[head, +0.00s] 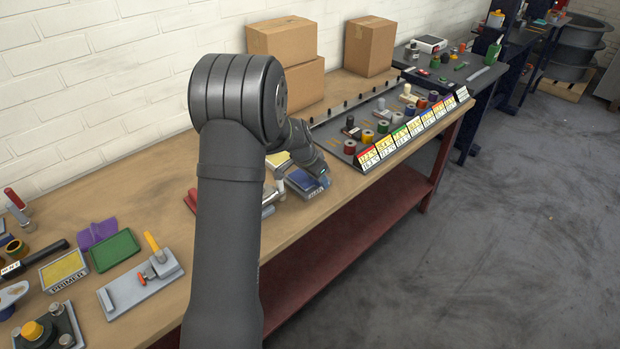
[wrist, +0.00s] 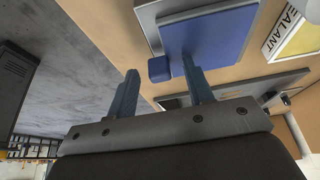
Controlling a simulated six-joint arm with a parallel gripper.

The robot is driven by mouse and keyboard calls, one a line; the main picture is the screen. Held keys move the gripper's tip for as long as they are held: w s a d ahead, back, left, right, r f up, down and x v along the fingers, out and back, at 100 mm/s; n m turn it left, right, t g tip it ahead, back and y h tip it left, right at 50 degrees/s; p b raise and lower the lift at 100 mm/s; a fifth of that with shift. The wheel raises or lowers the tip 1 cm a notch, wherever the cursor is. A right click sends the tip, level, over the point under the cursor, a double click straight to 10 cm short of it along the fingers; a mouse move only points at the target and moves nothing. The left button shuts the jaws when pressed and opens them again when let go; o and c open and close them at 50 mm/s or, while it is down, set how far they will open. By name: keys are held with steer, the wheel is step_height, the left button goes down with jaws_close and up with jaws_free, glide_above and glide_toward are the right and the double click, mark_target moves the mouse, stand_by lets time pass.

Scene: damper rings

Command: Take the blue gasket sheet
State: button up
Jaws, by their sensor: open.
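The blue gasket sheet (wrist: 222,35) lies flat on a light grey tray (wrist: 147,20) in the wrist view. A small blue tab (wrist: 159,69) sticks out from the sheet's near left corner. My gripper (wrist: 160,66) is open and empty. Its right fingertip overlaps the sheet's edge in the picture, and the tab shows between the two fingertips. I cannot tell the height gap. In the head view the sheet (head: 305,179) is near the bench's front edge, with my gripper (head: 324,176) just above it and partly hiding it.
A yellow-topped box marked SEALANT (wrist: 302,38) stands right of the sheet in the wrist view. A grey metal fixture (wrist: 240,88) lies close by. In the head view, a dark tray of several coloured rings (head: 349,147) is to the right; cardboard boxes (head: 285,40) stand behind.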

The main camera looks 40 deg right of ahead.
jaws_close()
